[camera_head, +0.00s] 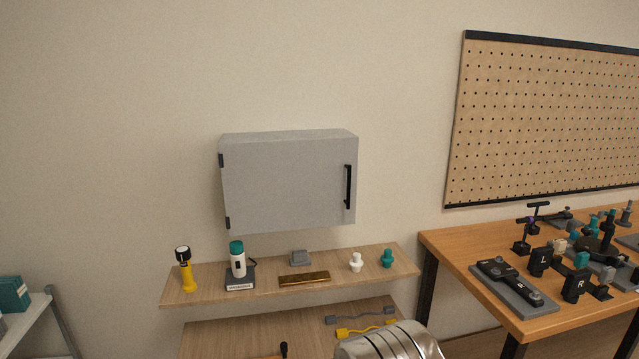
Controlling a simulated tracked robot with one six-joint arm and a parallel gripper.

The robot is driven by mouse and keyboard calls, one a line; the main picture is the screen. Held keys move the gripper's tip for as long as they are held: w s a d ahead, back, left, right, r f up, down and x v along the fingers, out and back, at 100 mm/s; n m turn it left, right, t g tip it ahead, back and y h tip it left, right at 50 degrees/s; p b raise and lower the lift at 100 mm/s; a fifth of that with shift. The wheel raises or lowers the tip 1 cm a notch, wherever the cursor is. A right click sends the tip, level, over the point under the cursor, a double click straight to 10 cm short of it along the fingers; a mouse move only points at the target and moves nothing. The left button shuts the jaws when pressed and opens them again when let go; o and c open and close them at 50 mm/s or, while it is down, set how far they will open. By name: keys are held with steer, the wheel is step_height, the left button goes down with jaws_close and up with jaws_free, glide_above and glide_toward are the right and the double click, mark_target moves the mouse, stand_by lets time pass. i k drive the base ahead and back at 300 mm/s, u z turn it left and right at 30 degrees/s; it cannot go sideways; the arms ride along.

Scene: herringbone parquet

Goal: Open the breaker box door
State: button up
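The breaker box (285,185) is a grey box mounted on the wall, left of centre. Its door faces me and looks shut. A black vertical handle (348,187) is on the door's right side, and black hinges (222,160) are on its left edge. A rounded silver part of my own body shows at the bottom edge, below the box and apart from it. My gripper's fingers are not visible.
A wooden shelf (215,290) below the box holds a yellow flashlight (185,270), a white-and-teal bottle (238,260) and small knobs. A workbench (460,250) with several tools stands right, under a pegboard (545,120). The wall around the box is clear.

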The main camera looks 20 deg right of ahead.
mark_target(270, 186)
steer(key=z, duration=0.15)
steer(key=i, duration=0.55)
steer(key=z, duration=0.1)
steer(key=k, duration=0.5)
steer(key=u, duration=1.05)
steer(key=i, duration=0.45)
steer(key=z, duration=0.05)
